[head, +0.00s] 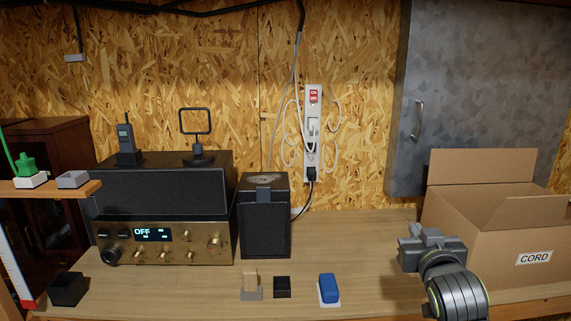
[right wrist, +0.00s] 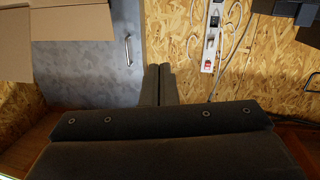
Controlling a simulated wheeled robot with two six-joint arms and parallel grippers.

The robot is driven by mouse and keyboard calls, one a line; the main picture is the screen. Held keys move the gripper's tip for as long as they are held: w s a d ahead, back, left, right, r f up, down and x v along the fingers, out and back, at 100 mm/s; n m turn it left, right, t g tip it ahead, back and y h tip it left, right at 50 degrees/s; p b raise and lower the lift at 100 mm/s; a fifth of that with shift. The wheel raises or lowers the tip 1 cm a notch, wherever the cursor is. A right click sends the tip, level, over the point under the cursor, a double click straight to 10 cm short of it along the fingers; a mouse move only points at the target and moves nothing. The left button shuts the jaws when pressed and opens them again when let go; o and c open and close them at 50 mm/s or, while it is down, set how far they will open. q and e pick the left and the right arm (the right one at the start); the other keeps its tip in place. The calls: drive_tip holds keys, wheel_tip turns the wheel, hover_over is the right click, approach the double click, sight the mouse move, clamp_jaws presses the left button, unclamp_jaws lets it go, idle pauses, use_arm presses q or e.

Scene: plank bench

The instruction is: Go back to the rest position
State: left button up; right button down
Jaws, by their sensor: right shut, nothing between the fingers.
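My right gripper (head: 424,236) is at the right of the head view, in front of the open cardboard box and above the bench. In the right wrist view its two fingers (right wrist: 159,84) are pressed together with nothing between them. My left gripper is in neither view.
The open cardboard box (head: 480,235) marked CORD stands close on the right. The radio (head: 165,244) and a black speaker box (head: 265,225) stand at the back. A blue item (head: 329,288) and small blocks lie along the bench front. A power strip (head: 312,135) hangs on the wall.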

drive_tip(key=s+d+f+g, duration=0.2)
drive_tip(key=s+f+g, duration=0.1)
drive_tip(key=s+f, duration=0.65)
drive_tip(key=s+d+f+g, duration=0.1)
drive_tip(key=s+f+g, duration=0.4)
drive_tip(key=f, duration=0.8)
drive_tip(key=s+f+g, duration=0.3)
drive_tip(key=s+f, duration=0.2)
drive_tip(key=s, duration=0.7)
drive_tip(key=s+f+g, duration=0.2)
drive_tip(key=s+f, duration=0.4)
drive_tip(key=s, duration=0.6)
wheel_tip(320, 180, down, 25)
drive_tip(key=d+g, duration=0.1)
drive_tip(key=d, duration=0.1)
drive_tip(key=s+a+f+g+y, duration=0.1)
drive_tip(key=s+f, duration=1.4)
drive_tip(key=shift+a+f+g+b, duration=0.25)
drive_tip(key=shift+f+g+b, duration=0.05)
drive_tip(key=shift+b, duration=0.05)
